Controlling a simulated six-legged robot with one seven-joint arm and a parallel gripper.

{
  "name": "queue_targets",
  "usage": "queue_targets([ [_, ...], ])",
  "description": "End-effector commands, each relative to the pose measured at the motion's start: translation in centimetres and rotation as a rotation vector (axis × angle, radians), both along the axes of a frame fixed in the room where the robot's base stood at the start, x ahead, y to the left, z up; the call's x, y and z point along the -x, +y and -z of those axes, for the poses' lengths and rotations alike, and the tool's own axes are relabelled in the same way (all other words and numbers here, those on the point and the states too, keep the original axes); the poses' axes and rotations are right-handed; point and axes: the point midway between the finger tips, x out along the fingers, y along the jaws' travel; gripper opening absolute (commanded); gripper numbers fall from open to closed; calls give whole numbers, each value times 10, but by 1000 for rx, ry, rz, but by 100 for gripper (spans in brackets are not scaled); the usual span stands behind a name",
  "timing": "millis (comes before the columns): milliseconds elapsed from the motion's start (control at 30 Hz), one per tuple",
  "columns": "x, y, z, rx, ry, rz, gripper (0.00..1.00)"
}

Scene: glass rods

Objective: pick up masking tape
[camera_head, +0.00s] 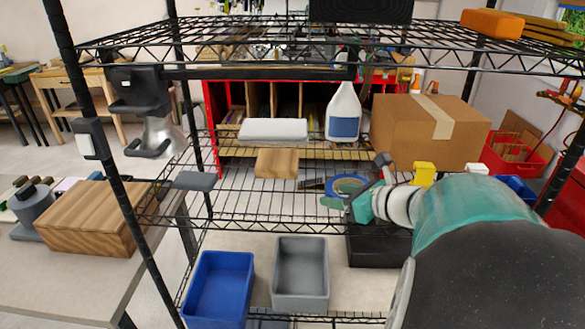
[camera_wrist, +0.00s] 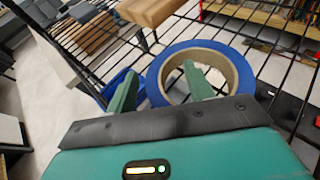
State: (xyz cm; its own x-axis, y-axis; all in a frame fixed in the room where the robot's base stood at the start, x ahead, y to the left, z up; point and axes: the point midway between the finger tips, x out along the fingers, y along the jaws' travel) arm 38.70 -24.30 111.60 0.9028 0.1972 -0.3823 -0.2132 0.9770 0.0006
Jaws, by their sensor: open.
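The masking tape (camera_wrist: 244,72) is a blue roll with a brown cardboard core. In the wrist view it lies on the wire shelf just ahead of my gripper (camera_wrist: 160,70). My gripper is open, with green fingers. The right finger overlaps the roll's hole and the left finger is outside its left side, so the roll's left wall appears between them. I cannot tell how deep the fingertips reach. In the head view the tape (camera_head: 346,178) lies on the middle shelf, partly hidden by my gripper (camera_head: 336,197).
A wooden block (camera_head: 277,163) and a dark grey pad (camera_head: 194,181) are left of the tape. A white spray bottle (camera_head: 343,112) and a cardboard box (camera_head: 429,132) stand behind. The upper wire shelf (camera_head: 260,62) is overhead. A blue bin (camera_head: 219,289) and grey bin (camera_head: 300,274) are below.

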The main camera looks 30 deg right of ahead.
Motion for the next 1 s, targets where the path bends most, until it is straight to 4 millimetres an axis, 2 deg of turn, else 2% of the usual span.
queue_targets([
  [267,-4,1,2,1,0,1,52],
  [500,-4,1,2,1,0,0,5],
  [533,-4,1,2,1,0,0,2],
  [833,-4,1,-2,2,-1,0,1],
  [1000,-4,1,-26,6,-4,-2,1],
])
